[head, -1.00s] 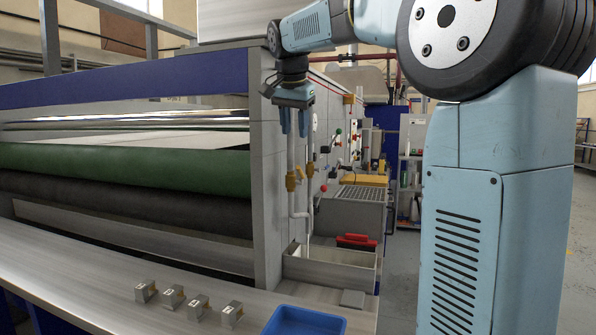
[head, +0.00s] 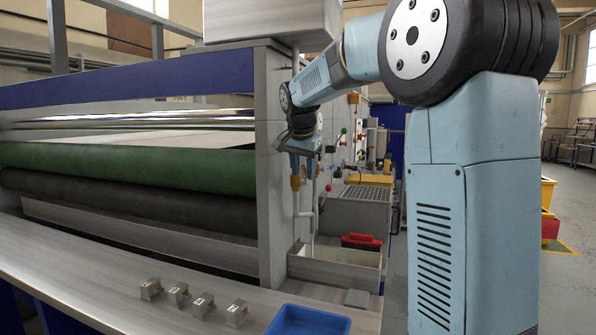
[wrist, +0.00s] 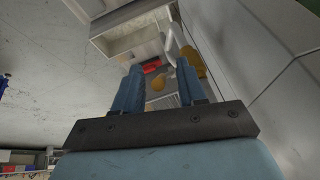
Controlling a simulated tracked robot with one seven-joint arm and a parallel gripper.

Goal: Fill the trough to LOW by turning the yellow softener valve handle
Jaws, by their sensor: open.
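My gripper (head: 303,168) is open and points down beside the pipes at the end of the dryer. A yellow valve part (head: 295,183) sits on the vertical pipe, just below my fingertips. In the wrist view, a yellow-orange valve piece (wrist: 193,60) shows beyond the right finger, and another yellowish piece (wrist: 157,84) shows between the fingers. I cannot tell which is the handle. Nothing is visibly held, and touching cannot be told. The metal trough (head: 330,268) stands below the pipes; its liquid level is not readable. It shows at the top of the wrist view (wrist: 112,20).
A red-handled item (head: 361,241) sits behind the trough. A blue tray (head: 305,322) and several small metal blocks (head: 178,293) are on the front ledge. The dryer's grey end panel (head: 271,200) stands close left of my gripper.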

